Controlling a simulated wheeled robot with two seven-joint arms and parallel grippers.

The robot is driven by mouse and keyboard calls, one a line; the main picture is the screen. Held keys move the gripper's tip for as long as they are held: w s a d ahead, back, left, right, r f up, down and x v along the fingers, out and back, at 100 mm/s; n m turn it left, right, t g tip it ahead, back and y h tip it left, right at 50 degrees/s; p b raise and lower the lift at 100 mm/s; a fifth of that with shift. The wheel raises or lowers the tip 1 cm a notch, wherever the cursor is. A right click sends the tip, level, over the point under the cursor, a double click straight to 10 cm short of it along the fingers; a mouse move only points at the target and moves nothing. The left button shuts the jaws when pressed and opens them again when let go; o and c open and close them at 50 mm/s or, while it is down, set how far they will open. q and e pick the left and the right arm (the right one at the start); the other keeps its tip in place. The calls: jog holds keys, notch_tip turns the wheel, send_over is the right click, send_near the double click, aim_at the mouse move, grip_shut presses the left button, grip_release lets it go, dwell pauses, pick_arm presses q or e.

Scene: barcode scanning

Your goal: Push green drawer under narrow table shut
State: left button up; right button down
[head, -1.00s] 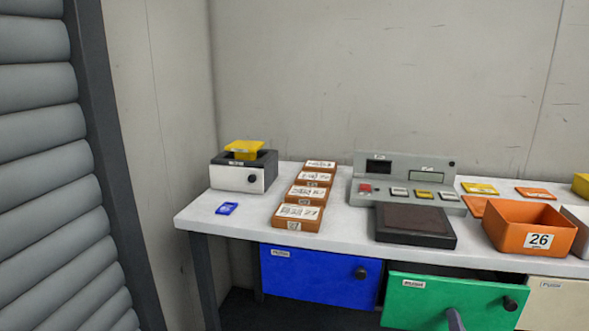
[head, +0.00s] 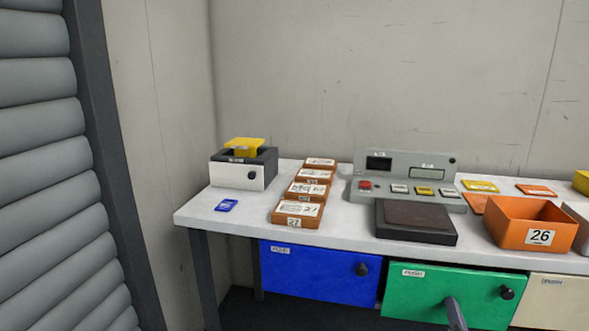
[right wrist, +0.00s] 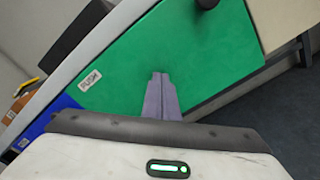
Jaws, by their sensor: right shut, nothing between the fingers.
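The green drawer (head: 430,290) sits under the white table (head: 330,237), with a PUSH label at its upper left and a dark knob at its right. Its front is close to the table's edge, with a thin dark strip above its top edge. My right gripper (head: 453,303) is shut and empty at the lower middle of the green front. In the right wrist view, its closed fingers (right wrist: 160,78) point at the green front (right wrist: 205,60) and appear to touch it. My left gripper is not in view.
A blue drawer (head: 315,274) is on the left and a cream drawer (head: 555,302) on the right. On the table are a grey control console (head: 408,168), brown boxes (head: 297,214), an orange bin (head: 520,235) and a black-and-white box (head: 237,175).

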jog(key=b+x, duration=0.1)
jog(key=x, duration=0.1)
jog(key=shift+w+r, duration=0.1)
jog(key=shift+w, duration=0.2)
dwell(0.4)
jog(key=p+v, duration=0.1)
jog(key=v, duration=1.2)
jog(key=shift+p, duration=0.4)
jog(key=shift+s+d, duration=0.1)
